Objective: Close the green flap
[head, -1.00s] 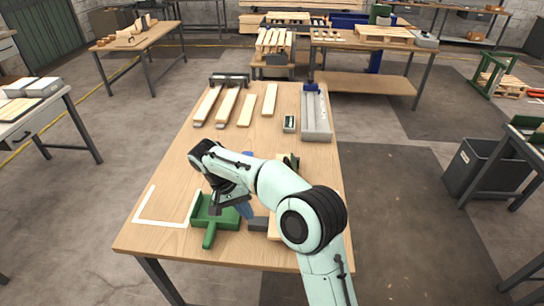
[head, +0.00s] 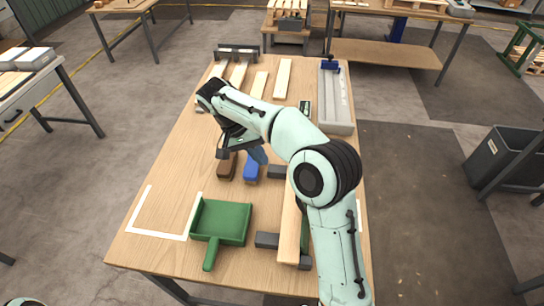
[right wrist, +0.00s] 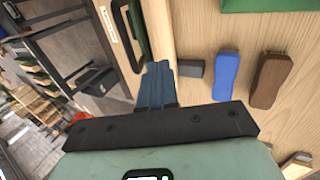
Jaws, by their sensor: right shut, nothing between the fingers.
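A dark green strip (head: 304,228), possibly the green flap, shows at the table's right side, mostly hidden by my right arm. In the right wrist view a dark green panel (right wrist: 138,35) lies beside a wooden plank, by a black bar. I cannot tell how far the flap stands open. My right gripper (head: 259,156) is shut and empty, over the middle of the table near the blue and brown brushes. Its blue fingers (right wrist: 157,86) are together in the right wrist view, apart from the panel as far as I can tell. My left gripper is not in view.
A green dustpan (head: 222,221) lies at the near left of the table. A blue brush (head: 251,170), a brown brush (head: 227,167) and grey blocks (head: 267,240) lie near a wooden plank (head: 290,225). A grey tray (head: 335,100) stands at the far right.

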